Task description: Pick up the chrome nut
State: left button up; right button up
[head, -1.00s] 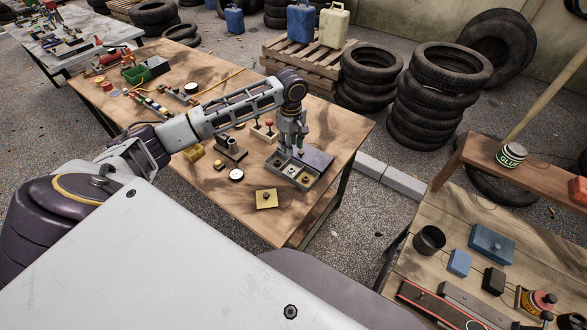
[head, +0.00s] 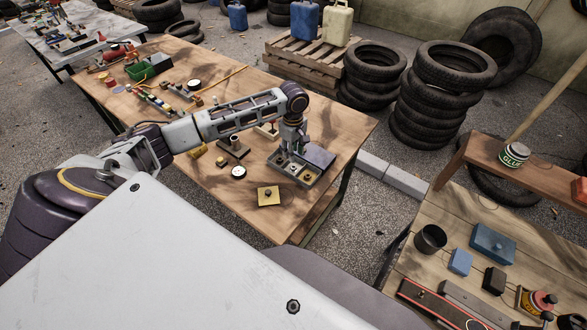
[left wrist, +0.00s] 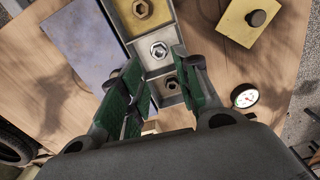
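The chrome nut (left wrist: 158,50) sits in the middle compartment of a grey tray (left wrist: 170,100). A brass-coloured nut (left wrist: 142,9) lies in the compartment above it in the left wrist view, and a dark nut (left wrist: 170,83) in the one below. My left gripper (left wrist: 158,64) is open and empty, its green-padded fingers on either side of the tray's middle. The chrome nut shows between the fingertips, apart from both. In the head view my left gripper (head: 293,150) points down over the tray (head: 302,185) and hides part of it. My right gripper is not in view.
A purple-grey plate (head: 320,157) lies beside the tray. A yellow block with a knob (head: 268,197) and a white dial (head: 238,172) are nearby on the wooden table (head: 215,205). A dark holder (head: 233,150) stands left of the tray.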

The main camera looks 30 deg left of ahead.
aim_at(294, 167)
pick_arm(q)
jog(key=shift+f, duration=1.65)
jog(key=shift+f+p, duration=0.3)
jog(key=shift+f, duration=2.3)
jog(key=shift+c, duration=0.2)
jog(key=c, duration=0.6)
jog(key=shift+c, duration=0.2)
jog(key=shift+r, duration=0.1)
notch_tip(294, 167, up, 10)
